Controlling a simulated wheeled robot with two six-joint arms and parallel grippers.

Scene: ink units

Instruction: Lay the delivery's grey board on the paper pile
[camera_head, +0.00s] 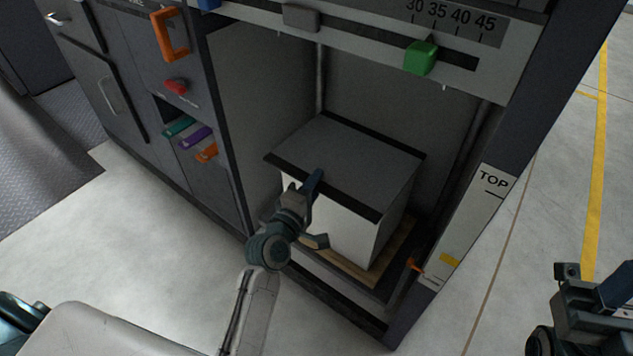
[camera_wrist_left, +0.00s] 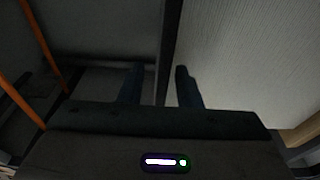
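The grey board (camera_head: 355,152) lies flat on top of the white paper pile (camera_head: 342,222) inside the open bay, with dark strips along its front and back edges. My left gripper (camera_head: 314,212) is at the board's front edge, one finger above it and one lower in front of the pile. In the left wrist view the two fingers (camera_wrist_left: 160,84) stand apart, with the dark board edge (camera_wrist_left: 170,45) running between them and the pale, finely lined pile face (camera_wrist_left: 235,50) beside it. I cannot tell if either finger touches the board. My right gripper (camera_head: 605,290) is partly visible at the lower right.
The pile stands on a wooden pallet (camera_head: 392,258). A scale rail with a green slider (camera_head: 421,58) crosses above the bay. A post marked TOP (camera_head: 470,225) bounds it right; a cabinet with coloured handles (camera_head: 190,138) stands left. Open floor (camera_head: 150,240) lies in front.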

